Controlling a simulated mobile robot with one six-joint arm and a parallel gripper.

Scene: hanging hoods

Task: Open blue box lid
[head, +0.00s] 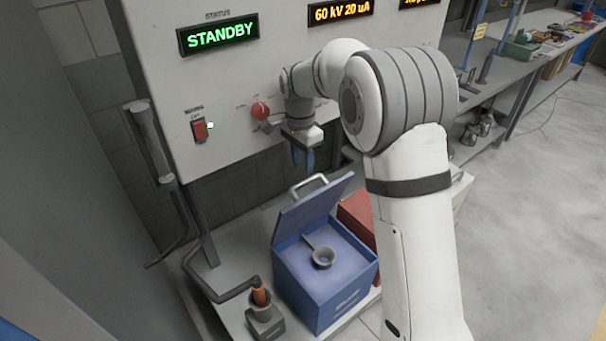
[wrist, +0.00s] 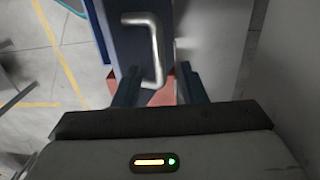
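The blue box (head: 324,288) stands on a grey surface under the panel. Its blue lid (head: 310,212) is raised and tilted up at the back edge, so the inside shows. A grey scoop or ladle (head: 322,257) lies in the box. The lid's metal handle (head: 308,187) is at the lid's upper edge; it also shows in the wrist view (wrist: 157,50). My gripper (head: 303,160) is just above the handle. In the wrist view my gripper (wrist: 158,82) has its fingers apart, with the handle's near end between them. No grip on it shows.
A red box (head: 356,218) stands behind and right of the blue box. An orange-handled tool in a holder (head: 262,298) and a bent dark bar (head: 205,285) are at left. The panel with a red knob (head: 260,110) is close behind my gripper. Open floor lies right.

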